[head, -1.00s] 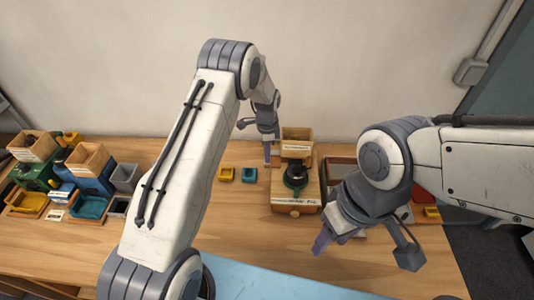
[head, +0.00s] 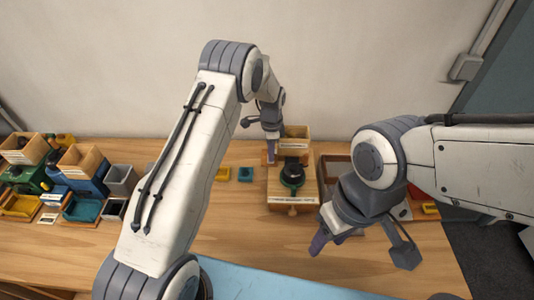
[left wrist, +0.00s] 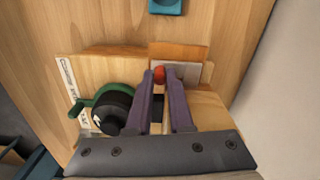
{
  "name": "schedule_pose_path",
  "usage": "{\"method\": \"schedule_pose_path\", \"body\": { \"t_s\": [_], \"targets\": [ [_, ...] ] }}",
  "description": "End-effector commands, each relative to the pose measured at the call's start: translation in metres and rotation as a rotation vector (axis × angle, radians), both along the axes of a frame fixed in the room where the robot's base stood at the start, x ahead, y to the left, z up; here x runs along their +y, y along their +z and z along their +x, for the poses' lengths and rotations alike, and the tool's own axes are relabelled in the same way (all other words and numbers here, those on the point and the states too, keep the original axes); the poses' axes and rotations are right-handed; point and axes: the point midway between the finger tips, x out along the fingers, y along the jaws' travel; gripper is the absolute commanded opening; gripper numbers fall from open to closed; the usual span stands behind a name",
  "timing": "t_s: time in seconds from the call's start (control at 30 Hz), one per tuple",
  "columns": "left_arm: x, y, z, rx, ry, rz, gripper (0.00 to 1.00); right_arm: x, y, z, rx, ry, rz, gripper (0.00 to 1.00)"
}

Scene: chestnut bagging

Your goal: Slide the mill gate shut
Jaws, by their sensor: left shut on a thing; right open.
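The mill (head: 292,198) is a wooden box on the table with a wooden hopper at its back and a dark, green-handled part on top. In the left wrist view, the mill (left wrist: 85,65) shows a grey metal gate plate (left wrist: 188,76) with a red knob (left wrist: 159,74). My left gripper (head: 271,158) is at the mill's left rear side. In the left wrist view its purple fingers (left wrist: 161,84) are shut on the red knob. How far the gate is open cannot be told. My right gripper (head: 329,242) is open and empty, in front and right of the mill.
Several bins and trays (head: 85,209) crowd the table's left end. A wooden tray (head: 335,168) stands right of the mill. A light blue mat (head: 270,283) lies in front.

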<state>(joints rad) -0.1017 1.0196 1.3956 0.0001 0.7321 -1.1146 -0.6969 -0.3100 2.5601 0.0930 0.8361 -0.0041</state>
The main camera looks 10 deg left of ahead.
Motion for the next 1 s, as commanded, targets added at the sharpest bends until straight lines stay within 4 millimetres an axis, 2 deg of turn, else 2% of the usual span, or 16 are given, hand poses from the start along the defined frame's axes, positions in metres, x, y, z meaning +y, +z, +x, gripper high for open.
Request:
{"method": "schedule_pose_path", "body": {
  "t_s": [0.07,0.1,0.13,0.17,0.47,0.57,0.67,1.0],
  "targets": [
    [-0.004,0.001,0.001,-0.005,-0.002,-0.005,0.0,0.0,0.0,0.0,0.0,0.0,0.0,0.5],
    [-0.004,0.001,0.002,-0.005,-0.002,-0.005,0.34,0.0,0.001,0.0,0.0,0.0,0.0,0.5],
    [-0.004,0.001,0.002,-0.005,-0.002,-0.005,0.46,0.0,0.001,0.0,0.0,0.0,0.0,0.5],
    [-0.004,0.001,0.001,-0.005,-0.002,-0.004,0.5,0.0,0.001,0.0,0.0,0.0,0.0,0.5],
    [-0.002,0.001,0.001,-0.003,0.0,-0.002,0.5,0.0,0.0,0.0,0.0,0.0,0.0,0.5],
    [-0.001,0.006,0.001,-0.004,0.0,-0.003,0.5,0.0,-0.004,0.0,0.0,0.0,0.0,0.5],
    [-0.002,0.02,0.002,-0.007,0.0,-0.003,0.5,0.0,-0.012,0.0,0.0,-0.001,0.0,0.5],
    [-0.002,0.085,0.002,-0.009,-0.001,-0.003,0.5,0.0,-0.035,0.0,0.001,-0.006,0.0,0.5]
  ]
}}
